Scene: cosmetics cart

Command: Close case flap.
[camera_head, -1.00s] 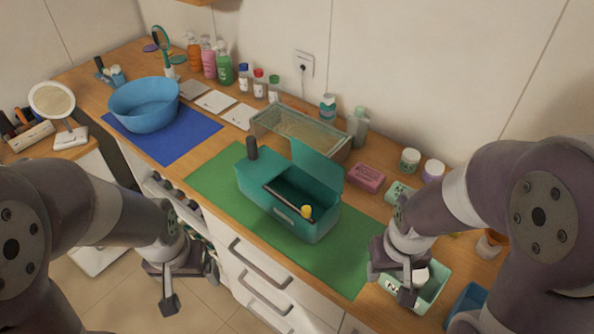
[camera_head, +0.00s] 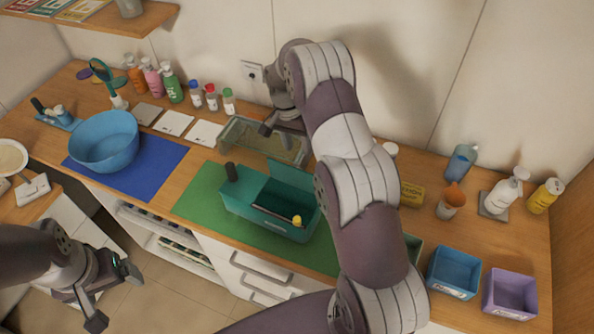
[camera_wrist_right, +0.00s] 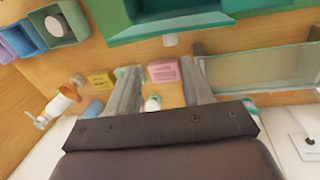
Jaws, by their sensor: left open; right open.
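The teal case (camera_head: 240,203) stands on the green mat (camera_head: 200,200) in the head view. Its flap (camera_head: 292,174) is raised at the back, so the compartment shows open with a dark stick and a yellow-tipped item inside. The case also shows at the top edge of the right wrist view (camera_wrist_right: 172,27), cut off. My right gripper (camera_head: 277,128) is open and empty, above the glass-sided box behind the case, apart from the flap. Its fingers show in the right wrist view (camera_wrist_right: 160,78). My left gripper (camera_head: 113,296) is open and empty, low over the floor before the counter.
The glass-sided box (camera_head: 240,135) stands behind the case. A blue bowl (camera_head: 103,140) is on a blue mat at the left. Blue (camera_head: 453,270) and purple (camera_head: 510,292) bins stand at the right. My right arm hides part of the counter.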

